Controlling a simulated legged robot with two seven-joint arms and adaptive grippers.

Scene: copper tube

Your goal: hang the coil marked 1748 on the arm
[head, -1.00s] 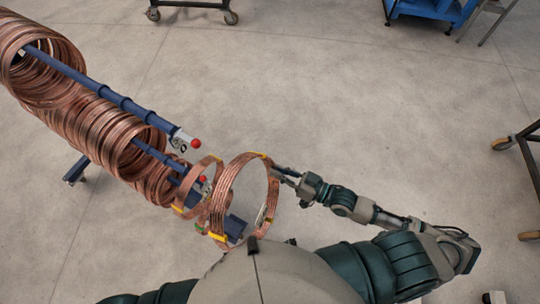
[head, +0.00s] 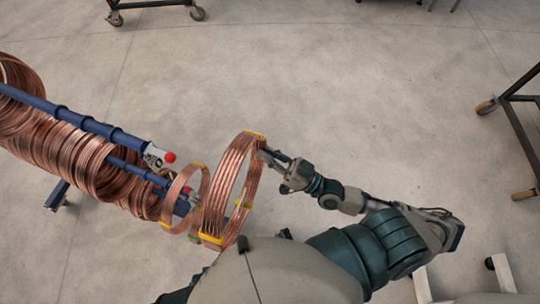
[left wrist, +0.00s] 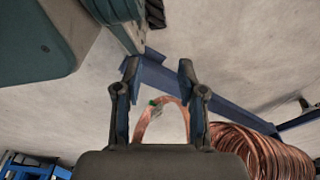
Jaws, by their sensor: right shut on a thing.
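A copper coil with yellow bands (head: 216,237) stands upright near the middle of the head view. My right gripper (head: 266,154) is shut on its upper right rim. A narrower coil with yellow bands (head: 167,226) is just left of it, by the end of the lower blue arm (head: 130,168); I cannot tell if it hangs there. The upper blue arm (head: 85,122) has a red tip (head: 169,157). No 1748 marking is readable. My left gripper (left wrist: 158,75) shows open in the left wrist view, with a copper ring (left wrist: 143,121) seen beyond its fingers.
Several copper coils (head: 75,152) crowd the blue arms at the left, and show in the left wrist view (left wrist: 265,150). A wheeled cart (head: 522,125) stands at the right and another (head: 155,5) at the top. The floor between is clear.

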